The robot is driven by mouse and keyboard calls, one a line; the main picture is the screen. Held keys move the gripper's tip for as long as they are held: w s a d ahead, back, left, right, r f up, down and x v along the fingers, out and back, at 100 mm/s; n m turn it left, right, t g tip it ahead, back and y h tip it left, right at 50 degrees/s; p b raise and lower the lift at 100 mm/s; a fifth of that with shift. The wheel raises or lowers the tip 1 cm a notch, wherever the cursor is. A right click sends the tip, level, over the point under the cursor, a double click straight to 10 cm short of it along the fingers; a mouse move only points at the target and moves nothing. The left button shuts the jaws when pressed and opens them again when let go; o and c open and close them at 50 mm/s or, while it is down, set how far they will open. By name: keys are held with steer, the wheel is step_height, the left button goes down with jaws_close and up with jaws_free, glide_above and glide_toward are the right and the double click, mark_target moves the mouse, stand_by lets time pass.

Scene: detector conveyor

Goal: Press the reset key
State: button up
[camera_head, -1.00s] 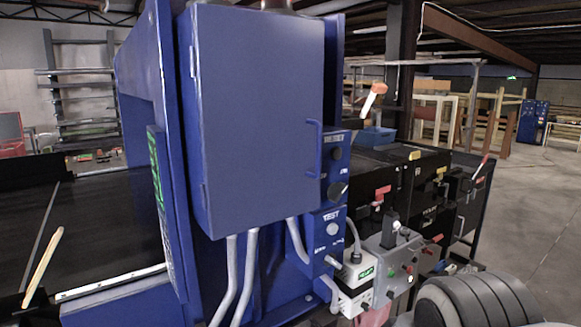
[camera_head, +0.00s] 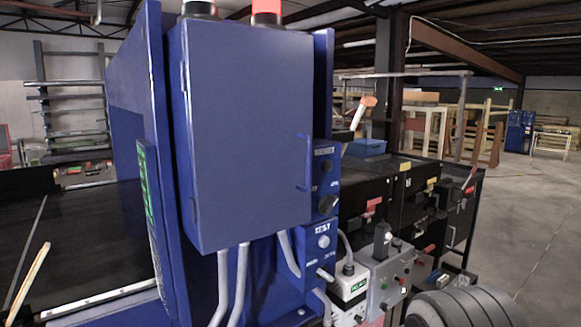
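A blue control panel (camera_head: 323,185) is fixed at the right side of the large blue cabinet (camera_head: 245,130). Its upper part carries a label that seems to read RESET, with a dark round key (camera_head: 326,165) just below it. A larger black knob (camera_head: 328,204) sits lower on the panel. Below that is a box labelled TEST with a pale round button (camera_head: 323,241). My gripper's fingers are not in view. A grey ribbed rounded part shows at the lower right, and I cannot tell how it relates to the gripper.
A grey control box (camera_head: 388,283) and a white box with a green display (camera_head: 350,285) stand below right of the panel. Black benches (camera_head: 400,185) with red handles stand behind. The conveyor belt (camera_head: 85,235) lies at left. Open floor (camera_head: 525,215) is at right.

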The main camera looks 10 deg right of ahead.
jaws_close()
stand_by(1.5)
